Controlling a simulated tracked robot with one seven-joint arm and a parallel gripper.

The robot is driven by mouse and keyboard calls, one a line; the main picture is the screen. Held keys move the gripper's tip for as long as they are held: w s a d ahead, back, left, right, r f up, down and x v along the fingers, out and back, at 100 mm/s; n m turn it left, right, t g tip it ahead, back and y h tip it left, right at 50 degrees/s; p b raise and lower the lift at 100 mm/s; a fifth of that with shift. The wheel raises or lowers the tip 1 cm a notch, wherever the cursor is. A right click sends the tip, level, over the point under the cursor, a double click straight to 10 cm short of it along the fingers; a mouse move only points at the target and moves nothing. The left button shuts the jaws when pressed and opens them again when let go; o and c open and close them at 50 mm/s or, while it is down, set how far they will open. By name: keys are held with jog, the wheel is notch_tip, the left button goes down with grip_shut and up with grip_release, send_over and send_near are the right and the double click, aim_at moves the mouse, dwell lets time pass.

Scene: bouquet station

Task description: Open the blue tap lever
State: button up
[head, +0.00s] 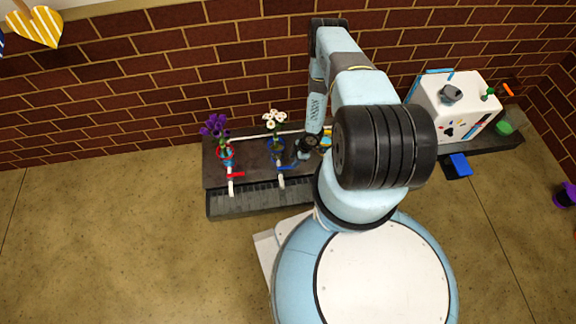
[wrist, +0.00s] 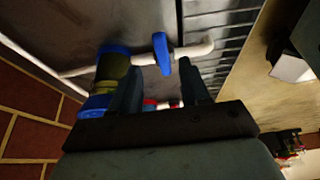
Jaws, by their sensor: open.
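The blue tap lever (wrist: 161,54) stands crosswise to its white pipe (wrist: 196,50) in the wrist view. In the head view, the blue lever (head: 284,169) is small on the tap in front of the white flowers. My gripper (wrist: 158,82) is open, its two dark fingers apart and pointing towards the lever. The lever lies just past the fingertips, in line with the gap between them. I see no contact. In the head view, my gripper (head: 304,150) is right of the blue-ringed vase, with its fingers hard to make out.
A blue-ringed vase (wrist: 114,64) is close by my left finger in the wrist view; it holds white flowers (head: 275,119). A red lever (head: 236,174) and purple flowers (head: 214,125) are further left. A white box (head: 462,108) stands right. The brick wall runs behind.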

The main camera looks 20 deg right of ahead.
aim_at(289, 166)
jog(key=shift+x, duration=2.6)
jog(key=shift+c, duration=0.4)
jog(key=c, duration=0.7)
jog(key=shift+w, duration=0.1)
grip_shut()
jog(key=shift+r, duration=0.1)
